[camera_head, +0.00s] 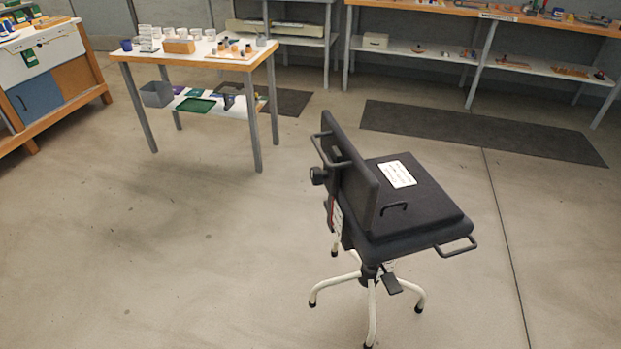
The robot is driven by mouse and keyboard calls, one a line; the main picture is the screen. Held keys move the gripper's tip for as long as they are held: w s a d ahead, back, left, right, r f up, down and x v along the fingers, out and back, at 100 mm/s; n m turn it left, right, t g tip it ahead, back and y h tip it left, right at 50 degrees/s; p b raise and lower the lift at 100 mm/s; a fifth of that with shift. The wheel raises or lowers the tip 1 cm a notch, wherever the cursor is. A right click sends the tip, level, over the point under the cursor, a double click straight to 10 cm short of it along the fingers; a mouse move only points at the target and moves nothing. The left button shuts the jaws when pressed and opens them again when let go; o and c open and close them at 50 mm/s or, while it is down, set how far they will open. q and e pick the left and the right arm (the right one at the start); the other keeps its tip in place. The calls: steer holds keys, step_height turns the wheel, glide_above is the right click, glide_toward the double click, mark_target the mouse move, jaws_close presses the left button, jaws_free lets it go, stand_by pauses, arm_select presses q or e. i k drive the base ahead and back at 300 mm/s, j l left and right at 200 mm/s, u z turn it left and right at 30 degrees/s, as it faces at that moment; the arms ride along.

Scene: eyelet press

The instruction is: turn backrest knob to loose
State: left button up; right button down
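A dark office chair stands on the floor right of centre in the head view. Its backrest (352,165) is upright, tilted a little, and seen mostly from its side. A black round backrest knob (319,176) sticks out at the left, behind the backrest. I cannot read its setting. The dark seat (425,215) carries a white label (397,174). A grey handle loop (325,150) is at the upper back of the backrest. Neither of my grippers shows in this view.
The chair stands on white legs (371,315). A table (140,56) with cups and blocks is at the back left, a cabinet (40,90) at far left. Shelves (440,58) line the back. A dark mat (480,130) lies behind the chair. Floor left of the chair is clear.

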mark_target(317, 176)
steer(key=z, duration=0.95)
steer(key=i+j+z, duration=0.1)
steer(key=j+z, duration=0.8)
steer(key=j, duration=0.15)
steer(key=j+z, duration=0.45)
steer(key=j, duration=0.15)
steer(key=k+j+z, duration=0.15)
steer(key=j+z, duration=0.25)
steer(key=j, duration=0.1)
